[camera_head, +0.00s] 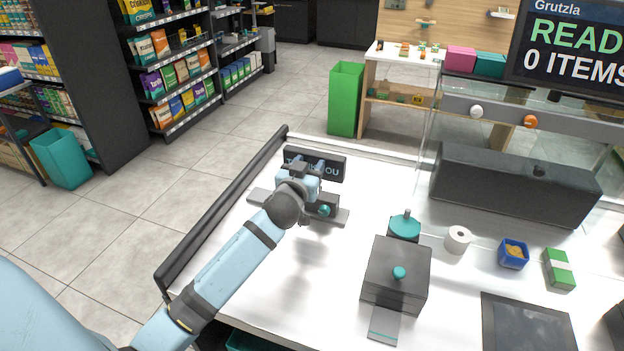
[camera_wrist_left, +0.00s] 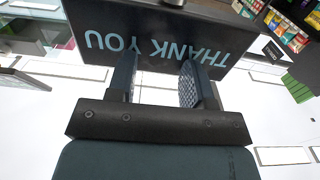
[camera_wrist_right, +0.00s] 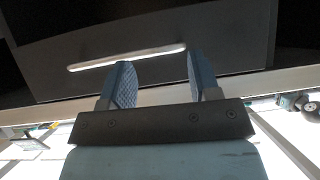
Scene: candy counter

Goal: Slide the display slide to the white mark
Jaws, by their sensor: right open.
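The display slide appears in the head view as a dark carriage with a teal knob (camera_head: 324,209) on a flat grey rail (camera_head: 341,218). A dark THANK YOU sign (camera_head: 331,165) stands at its far side and fills the top of the left wrist view (camera_wrist_left: 150,45), upside down. My left gripper (camera_head: 305,172) is above the rail in front of the sign. Its fingers are apart (camera_wrist_left: 157,80), with nothing visible between them. My right gripper (camera_wrist_right: 155,80) is open and empty, facing a dark panel. My arm hides part of the rail. I cannot make out the white mark.
Right of the slide stand a dark box (camera_head: 397,277) with teal knobs, a paper roll (camera_head: 457,240), a blue bin (camera_head: 513,254) and a green-and-white box (camera_head: 559,269). A black rail (camera_head: 220,214) edges the counter's left. The right wrist view shows a pale strip (camera_wrist_right: 127,57) on the dark panel.

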